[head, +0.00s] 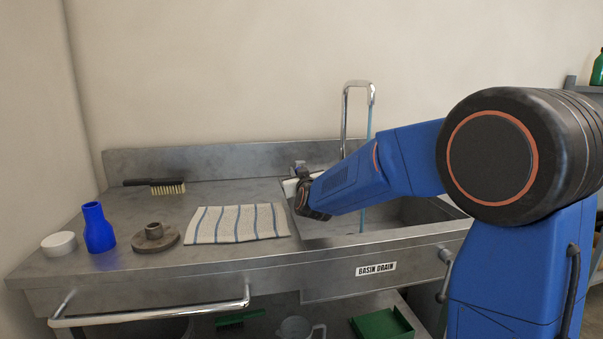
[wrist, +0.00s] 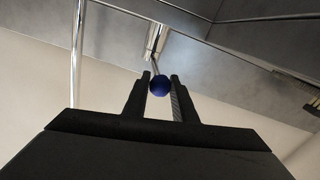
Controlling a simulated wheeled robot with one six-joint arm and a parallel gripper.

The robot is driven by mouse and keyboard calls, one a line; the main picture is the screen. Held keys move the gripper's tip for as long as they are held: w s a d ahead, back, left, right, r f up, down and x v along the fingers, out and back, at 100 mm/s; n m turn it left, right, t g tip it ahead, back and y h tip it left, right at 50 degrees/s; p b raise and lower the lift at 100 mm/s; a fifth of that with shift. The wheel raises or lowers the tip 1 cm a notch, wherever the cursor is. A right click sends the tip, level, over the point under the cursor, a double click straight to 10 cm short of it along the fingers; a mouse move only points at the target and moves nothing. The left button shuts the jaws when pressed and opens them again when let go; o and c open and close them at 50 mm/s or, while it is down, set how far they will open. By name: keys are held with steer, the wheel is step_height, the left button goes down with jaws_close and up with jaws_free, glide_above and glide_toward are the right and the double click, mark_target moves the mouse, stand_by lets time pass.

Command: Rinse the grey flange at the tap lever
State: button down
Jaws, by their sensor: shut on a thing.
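The grey flange (head: 141,244), a round disc with a raised hub, lies on the steel counter left of the striped towel, outside the basin. The tap spout (head: 358,84) arches over the basin, and a thin blue stream of water (head: 368,135) runs down from it. In the wrist view my gripper (wrist: 160,79) is shut on the blue ball knob (wrist: 159,87) of the tap lever (wrist: 154,58). In the head view my arm hides most of the lever and my fingertips, at the basin's back left.
A striped towel (head: 237,223) lies left of the basin (head: 400,215). A blue reducer (head: 97,229), a white cap (head: 59,243) and a brush (head: 160,185) stand or lie on the counter's left part. A rail (head: 150,318) runs along the front.

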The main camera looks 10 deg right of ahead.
steer(key=shift+a+r+h, duration=0.1)
steer(key=shift+h, duration=0.2)
steer(key=c, duration=1.5)
jaws_free()
steer(key=shift+o, duration=0.2)
steer(key=s, duration=0.7)
steer(key=shift+s+a, duration=0.25)
